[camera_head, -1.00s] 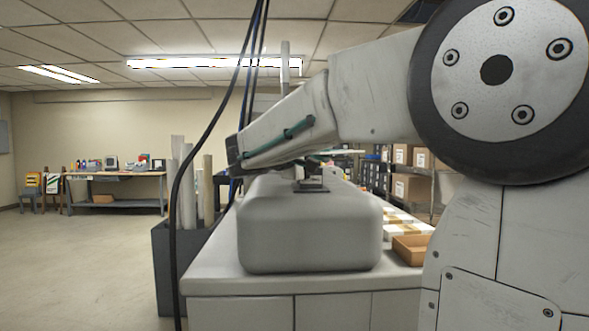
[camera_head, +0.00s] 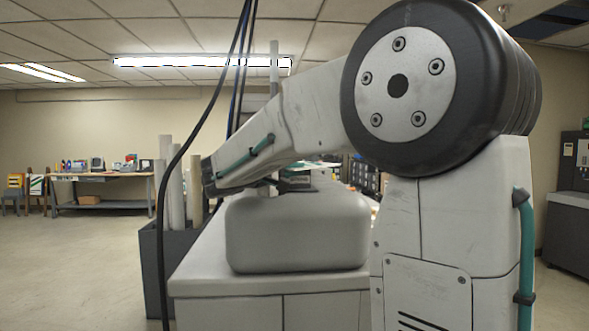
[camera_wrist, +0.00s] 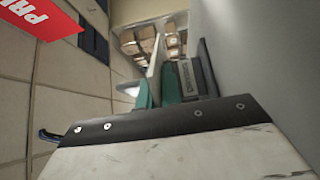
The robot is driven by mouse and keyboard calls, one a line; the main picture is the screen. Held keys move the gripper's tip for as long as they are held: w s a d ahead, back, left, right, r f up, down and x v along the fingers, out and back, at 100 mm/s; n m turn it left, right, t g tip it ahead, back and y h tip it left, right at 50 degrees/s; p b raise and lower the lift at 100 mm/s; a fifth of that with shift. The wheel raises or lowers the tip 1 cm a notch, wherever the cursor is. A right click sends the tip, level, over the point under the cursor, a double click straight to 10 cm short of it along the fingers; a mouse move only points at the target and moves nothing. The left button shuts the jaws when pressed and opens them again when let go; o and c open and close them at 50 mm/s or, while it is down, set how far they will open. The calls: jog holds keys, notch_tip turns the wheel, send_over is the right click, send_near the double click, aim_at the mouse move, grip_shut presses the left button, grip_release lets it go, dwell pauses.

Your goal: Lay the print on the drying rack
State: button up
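In the wrist view, my gripper (camera_wrist: 178,75) shows as upright light, teal and dark pieces beyond its dark mounting bar. A thin pale plate stands among these pieces. I cannot tell whether it is a finger or the print seen edge-on, nor whether the fingers are closed. In the head view, my arm reaches left over a grey rounded machine (camera_head: 295,232) on a white cabinet (camera_head: 225,270), and hides most of the gripper. No print is clearly recognisable. A tall pale post with slats (camera_head: 272,100) stands behind the arm; I cannot tell if it is the drying rack.
A dark bin of upright rolls (camera_head: 172,195) stands left of the cabinet, with dark cables hanging in front. A workbench (camera_head: 105,176) stands at the back left. A grey machine (camera_head: 570,215) is at the right. The left floor is open. A red sign (camera_wrist: 40,15) shows in the wrist view.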

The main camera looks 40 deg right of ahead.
jog(key=o, duration=0.3)
jog(key=shift+r, duration=0.2)
jog(key=a, duration=1.2)
jog(key=shift+s, duration=0.3)
